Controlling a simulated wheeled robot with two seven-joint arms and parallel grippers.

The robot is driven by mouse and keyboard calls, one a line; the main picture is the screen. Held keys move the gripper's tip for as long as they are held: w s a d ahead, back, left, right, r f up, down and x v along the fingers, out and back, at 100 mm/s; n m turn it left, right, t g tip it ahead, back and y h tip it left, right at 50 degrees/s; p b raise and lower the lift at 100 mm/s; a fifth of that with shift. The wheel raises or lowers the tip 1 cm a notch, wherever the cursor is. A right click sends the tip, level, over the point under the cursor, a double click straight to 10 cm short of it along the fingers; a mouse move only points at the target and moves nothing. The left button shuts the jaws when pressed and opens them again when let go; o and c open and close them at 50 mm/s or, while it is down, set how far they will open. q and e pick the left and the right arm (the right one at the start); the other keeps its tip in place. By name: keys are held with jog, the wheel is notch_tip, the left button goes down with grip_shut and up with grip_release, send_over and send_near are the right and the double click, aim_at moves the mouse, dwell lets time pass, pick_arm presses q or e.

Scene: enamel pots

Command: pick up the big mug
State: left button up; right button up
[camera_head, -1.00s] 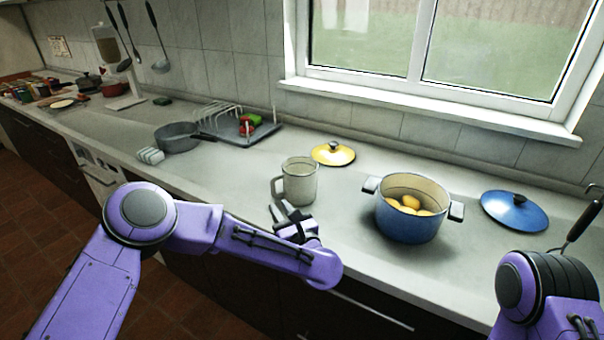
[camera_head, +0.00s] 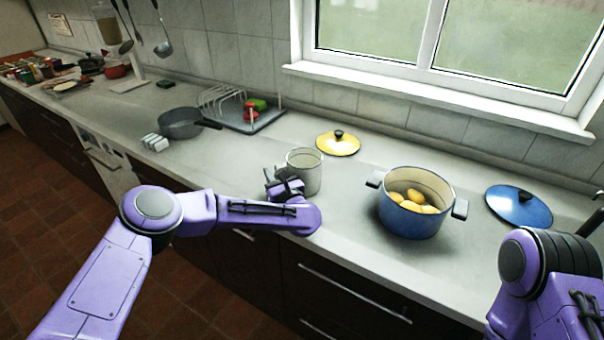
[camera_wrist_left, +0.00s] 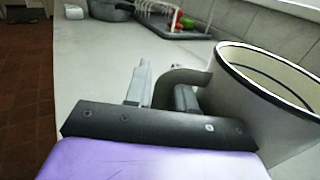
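The big mug, pale with a dark rim, stands upright on the counter (camera_head: 304,170); it fills the right side of the left wrist view (camera_wrist_left: 262,105). Its handle (camera_wrist_left: 172,82) points left in the wrist view. My left gripper (camera_head: 283,183) is at the handle side of the mug. In the wrist view its two fingers (camera_wrist_left: 163,77) are apart, with the handle between them. I see a gap at the left finger; contact at the right finger is unclear. My right arm shows at the lower right, but its gripper is out of view.
A blue pot (camera_head: 412,215) with yellowish contents stands right of the mug. A yellow lid (camera_head: 338,144) lies behind the mug, a blue lid (camera_head: 519,206) at the right. A grey pan (camera_head: 180,124) and a rack tray (camera_head: 240,118) stand farther left.

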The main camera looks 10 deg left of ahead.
pick_arm(q)
jog(key=shift+d, duration=0.1)
grip_shut()
jog(key=shift+r, duration=0.1)
